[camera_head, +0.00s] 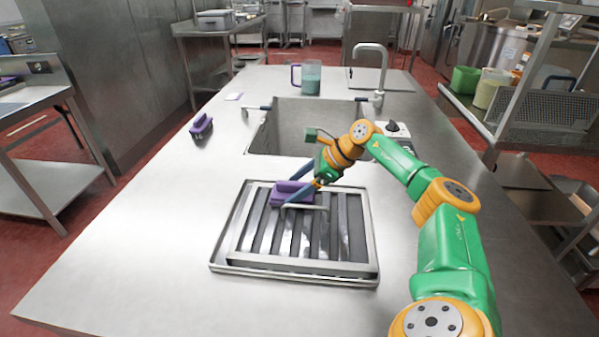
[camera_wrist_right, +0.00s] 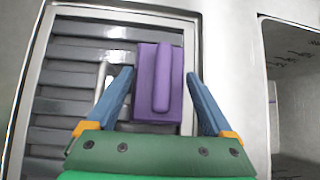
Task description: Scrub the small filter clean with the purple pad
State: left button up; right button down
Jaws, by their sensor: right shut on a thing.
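The small filter (camera_head: 245,256) is a metal frame with dark slats and a wire handle, lying flat on the counter in a shallow tray. The purple pad (camera_head: 292,187) is a block with a raised grip, over the filter's far part. My right gripper (camera_head: 301,194) is shut on the pad. In the right wrist view the pad (camera_wrist_right: 147,95) sits between the blue fingers (camera_wrist_right: 160,78), with the filter's slats (camera_wrist_right: 75,75) behind it. Whether the pad touches the slats is hard to tell. My left gripper is not in view.
A sink (camera_head: 290,122) with a tap (camera_head: 370,62) lies beyond the filter. A second purple scrubber (camera_head: 201,124) rests at left, and a jug (camera_head: 311,78) stands behind the sink. The counter (camera_head: 130,240) left of the filter is clear.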

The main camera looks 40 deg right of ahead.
notch_tip(320, 180, up, 9)
jog(key=p, duration=0.8)
jog(key=shift+d, duration=0.1)
jog(key=shift+f, duration=0.15)
